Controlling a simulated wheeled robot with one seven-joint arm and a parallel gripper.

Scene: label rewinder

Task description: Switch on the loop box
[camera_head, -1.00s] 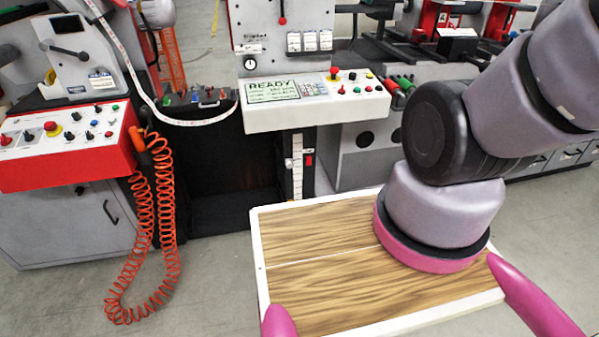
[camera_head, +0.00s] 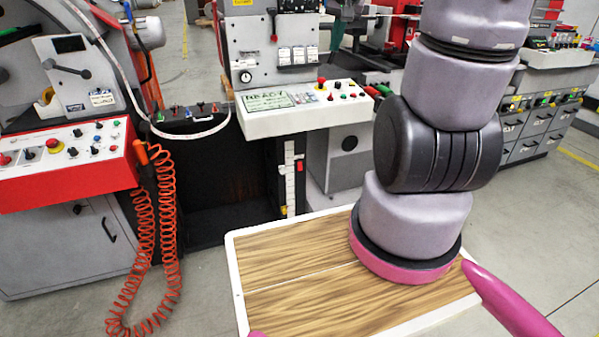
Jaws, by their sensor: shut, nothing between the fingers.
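A dark open box (camera_head: 232,165) stands between the red-fronted console and the white control panel; I take it to be the loop box, though no label reads clearly. A small ledge with several toggle-like switches (camera_head: 188,112) sits at its upper left, behind the white web strip (camera_head: 190,135). A white gauge strip (camera_head: 290,178) with small red and yellow parts runs down its right side. The switch positions are too small to tell. My arm rises from the wooden deck at right and leaves the picture at the top. My gripper is out of view.
The white control panel (camera_head: 305,108) with a READY display and buttons juts out at centre. The red-fronted console (camera_head: 65,165) stands at left, with an orange coiled cable (camera_head: 157,240) hanging to the floor. Open grey floor (camera_head: 540,220) lies at right.

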